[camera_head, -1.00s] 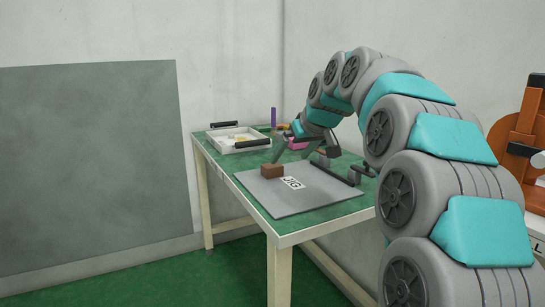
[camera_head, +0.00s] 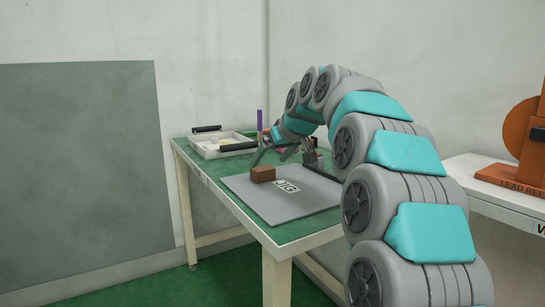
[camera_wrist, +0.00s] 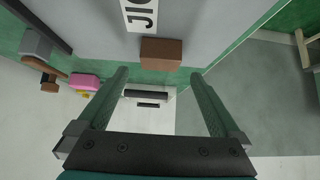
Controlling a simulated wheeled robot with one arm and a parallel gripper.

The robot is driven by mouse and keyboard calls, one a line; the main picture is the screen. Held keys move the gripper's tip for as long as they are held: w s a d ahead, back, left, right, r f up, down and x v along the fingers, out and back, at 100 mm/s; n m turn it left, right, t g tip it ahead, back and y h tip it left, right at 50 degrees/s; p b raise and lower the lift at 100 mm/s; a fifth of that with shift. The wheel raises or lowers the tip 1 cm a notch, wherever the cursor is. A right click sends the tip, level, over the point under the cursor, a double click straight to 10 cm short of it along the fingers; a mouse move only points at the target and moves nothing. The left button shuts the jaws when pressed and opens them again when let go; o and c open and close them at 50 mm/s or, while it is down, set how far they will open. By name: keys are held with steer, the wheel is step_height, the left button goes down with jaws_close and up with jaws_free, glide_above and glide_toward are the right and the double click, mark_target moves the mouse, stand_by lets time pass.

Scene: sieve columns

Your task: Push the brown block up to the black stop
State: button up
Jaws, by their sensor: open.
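The brown block (camera_head: 262,174) sits on the grey plate (camera_head: 310,207) near its back left side, beside the white JIG label. In the wrist view the block (camera_wrist: 161,52) lies just beyond my fingertips, roughly centred between them. The black stop (camera_head: 322,172) is a dark bar along the plate's right side, partly hidden by my arm; in the wrist view a dark bar (camera_wrist: 38,22) shows at the upper left. My gripper (camera_wrist: 158,76) is open and empty. In the head view it is behind the block; whether a finger touches it, I cannot tell.
A white tray (camera_head: 205,148) with black handles stands at the back of the green table (camera_head: 195,163). A purple upright piece (camera_head: 260,120) is near it. A pink object (camera_wrist: 85,82) lies beside my left finger in the wrist view. Plate space between block and stop looks clear.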

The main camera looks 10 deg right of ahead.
mark_target(264, 168)
steer(key=x, duration=0.7)
steer(key=shift+c, duration=0.2)
steer(key=shift+s, duration=0.1)
steer(key=c, duration=1.3)
steer(key=shift+d+r, duration=0.1)
steer(key=shift+d, duration=0.05)
